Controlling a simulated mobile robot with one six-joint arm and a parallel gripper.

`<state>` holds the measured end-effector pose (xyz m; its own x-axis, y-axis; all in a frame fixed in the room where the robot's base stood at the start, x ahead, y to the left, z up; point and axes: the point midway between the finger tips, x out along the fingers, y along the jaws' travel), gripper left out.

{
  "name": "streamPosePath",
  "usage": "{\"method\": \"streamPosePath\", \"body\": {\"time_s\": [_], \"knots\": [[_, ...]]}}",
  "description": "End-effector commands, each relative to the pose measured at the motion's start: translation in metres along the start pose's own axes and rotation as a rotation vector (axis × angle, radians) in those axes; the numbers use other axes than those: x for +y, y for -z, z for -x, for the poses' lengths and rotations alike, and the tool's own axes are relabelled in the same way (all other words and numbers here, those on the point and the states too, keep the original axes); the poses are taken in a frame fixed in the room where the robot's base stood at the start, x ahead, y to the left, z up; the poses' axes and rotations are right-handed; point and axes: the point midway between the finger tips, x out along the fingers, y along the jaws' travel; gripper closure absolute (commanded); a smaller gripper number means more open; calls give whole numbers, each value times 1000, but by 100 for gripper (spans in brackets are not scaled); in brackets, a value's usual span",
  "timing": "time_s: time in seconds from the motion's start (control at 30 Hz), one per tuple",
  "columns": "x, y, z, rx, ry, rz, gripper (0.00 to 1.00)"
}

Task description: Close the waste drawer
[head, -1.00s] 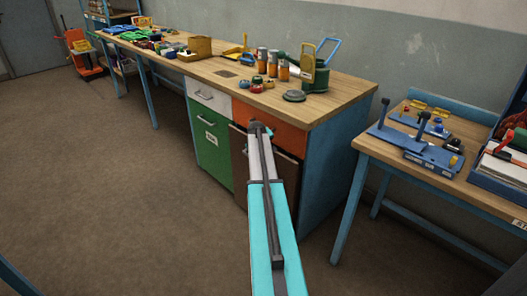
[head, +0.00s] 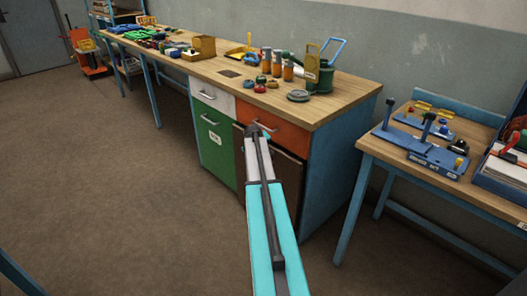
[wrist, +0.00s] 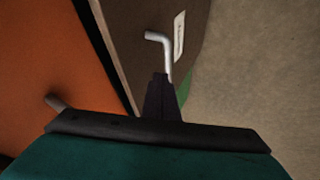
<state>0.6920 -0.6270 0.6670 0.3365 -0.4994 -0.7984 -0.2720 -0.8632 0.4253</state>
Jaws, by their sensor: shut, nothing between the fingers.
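The brown front (head: 288,182), which I take to be the waste drawer, is under the orange drawer (head: 275,130) at the right end of the workbench. It seems to stand slightly out from the cabinet; how far I cannot tell. In the wrist view the brown front (wrist: 130,30) carries a bent metal handle (wrist: 163,45) and a white label (wrist: 179,36), too small to read. My gripper (wrist: 161,78) is shut and empty, its tips close to the handle; contact cannot be told.
A green front (head: 213,145) with a label and a white drawer (head: 212,97) are to the left. The orange drawer's handle (wrist: 56,102) is near my wrist. A second table (head: 440,180) with blue fixtures stands at the right. The floor (head: 110,190) at left is clear.

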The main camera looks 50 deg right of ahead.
Motion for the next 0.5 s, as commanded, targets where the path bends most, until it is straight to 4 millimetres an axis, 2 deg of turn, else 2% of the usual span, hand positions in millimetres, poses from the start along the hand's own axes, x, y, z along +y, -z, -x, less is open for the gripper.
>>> {"method": "streamPosePath", "body": {"time_s": [0.03, 0.5], "knots": [[-7, -2, 5, 0, 1, 1, 100], [-3, -2, 75, 0, -1, -1, 100]]}}
